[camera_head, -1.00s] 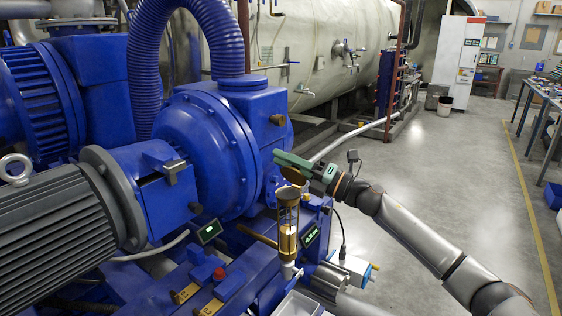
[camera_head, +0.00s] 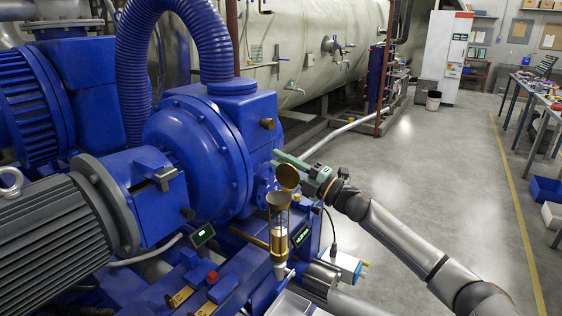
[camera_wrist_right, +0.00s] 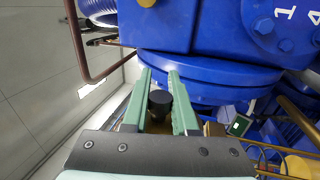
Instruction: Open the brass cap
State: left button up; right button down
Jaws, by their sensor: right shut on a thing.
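The brass cap (camera_head: 287,177) is a round disc tilted up above the brass-rimmed cup (camera_head: 278,198) of a clear sight-glass oiler (camera_head: 279,228). The cup's mouth is uncovered, and the cap stands on its upper right side. My right gripper (camera_head: 284,158) reaches in from the right, just above the cap, with its green fingers pointing left. In the right wrist view, a dark round knob (camera_wrist_right: 160,103) sits between the green fingers (camera_wrist_right: 159,85), which are shut on it. The fingers hide how the knob joins the cap. My left gripper is not in view.
The blue pump housing (camera_head: 195,140) is close to the left of and behind the fingers. A small lit display (camera_head: 301,236) is right of the oiler, and a red button (camera_head: 213,277) is at lower left. Open grey floor (camera_head: 440,190) lies to the right.

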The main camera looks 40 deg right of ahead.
jog(key=c, duration=0.7)
grip_release()
jog(key=shift+s+d, duration=0.1)
jog(key=shift+s+d+f, duration=0.1)
jog(key=shift+s+f, duration=0.1)
jog(key=shift+s, duration=0.05)
jog(key=b+v, duration=0.3)
jog(key=v, duration=0.8)
jog(key=shift+s, duration=0.3)
jog(key=shift+d, duration=0.1)
